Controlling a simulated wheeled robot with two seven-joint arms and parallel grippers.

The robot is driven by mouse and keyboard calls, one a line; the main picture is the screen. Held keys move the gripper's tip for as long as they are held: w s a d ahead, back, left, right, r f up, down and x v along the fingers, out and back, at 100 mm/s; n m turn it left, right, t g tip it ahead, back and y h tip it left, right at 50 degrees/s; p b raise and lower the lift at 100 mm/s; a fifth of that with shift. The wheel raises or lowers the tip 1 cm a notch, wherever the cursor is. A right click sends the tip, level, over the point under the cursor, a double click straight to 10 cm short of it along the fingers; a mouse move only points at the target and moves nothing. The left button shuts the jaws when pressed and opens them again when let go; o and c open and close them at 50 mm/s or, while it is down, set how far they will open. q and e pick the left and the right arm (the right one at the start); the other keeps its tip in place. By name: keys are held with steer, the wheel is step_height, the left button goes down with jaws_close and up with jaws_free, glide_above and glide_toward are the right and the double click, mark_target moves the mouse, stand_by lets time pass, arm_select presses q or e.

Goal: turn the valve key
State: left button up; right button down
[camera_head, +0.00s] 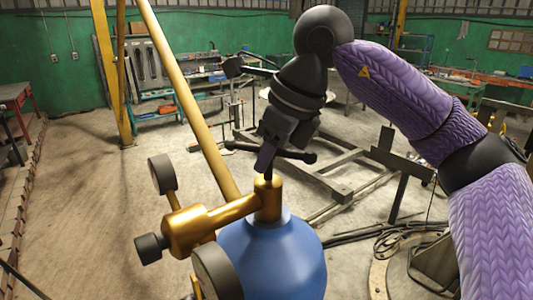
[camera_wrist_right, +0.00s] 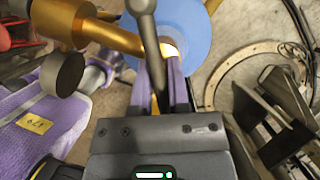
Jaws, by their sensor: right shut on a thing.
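The valve key is a black crossbar (camera_head: 300,156) with rounded ends, set above the gold valve (camera_head: 268,200) on top of a blue gas cylinder (camera_head: 270,255). My right gripper (camera_head: 264,160) comes down from above and is shut on the bar near its middle. In the right wrist view the dark bar of the key (camera_wrist_right: 144,22) runs between the two purple fingers (camera_wrist_right: 165,80), with the blue cylinder (camera_wrist_right: 195,25) behind. The gripper hides part of the bar. My left gripper is not in view.
Gold regulator fittings with round black-rimmed gauges (camera_head: 218,272) stick out left of the valve. A yellow sloping post (camera_head: 190,105) stands behind the cylinder. A metal frame (camera_head: 335,180) and dark cables (camera_head: 385,232) lie to the right.

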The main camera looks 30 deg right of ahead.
steer(key=shift+d+r, duration=0.1)
steer(key=c, duration=1)
jaws_free()
steer(key=o, duration=0.5)
steer(key=shift+w+d, duration=0.15)
steer(key=shift+d, duration=0.15)
steer(key=shift+c, duration=0.2)
steer(key=shift+o, duration=2.6)
steer(key=shift+a, duration=0.2)
